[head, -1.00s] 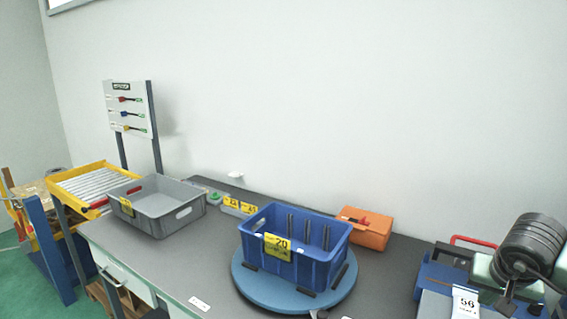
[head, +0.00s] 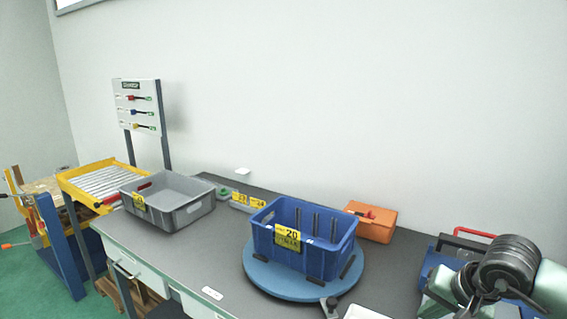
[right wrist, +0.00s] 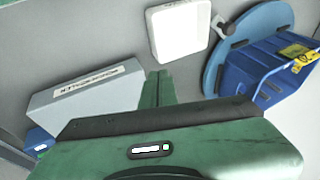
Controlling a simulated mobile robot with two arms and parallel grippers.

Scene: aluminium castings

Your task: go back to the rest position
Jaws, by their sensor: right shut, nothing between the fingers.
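My right gripper (right wrist: 158,75) is in the right wrist view, with its green fingers together and nothing between them. It is above the grey table, apart from the things there. In the head view my right arm shows at the lower right, with a dark ribbed joint and green parts; the fingertips are hard to make out there. My left gripper is in neither view.
A blue crate (head: 318,262) labelled 20 stands on a blue turntable (head: 262,278). A grey bin (head: 180,222), an orange case (head: 372,228) and a white tray (right wrist: 165,50) are on the table. A grey lettered box (right wrist: 95,108) is near my right gripper.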

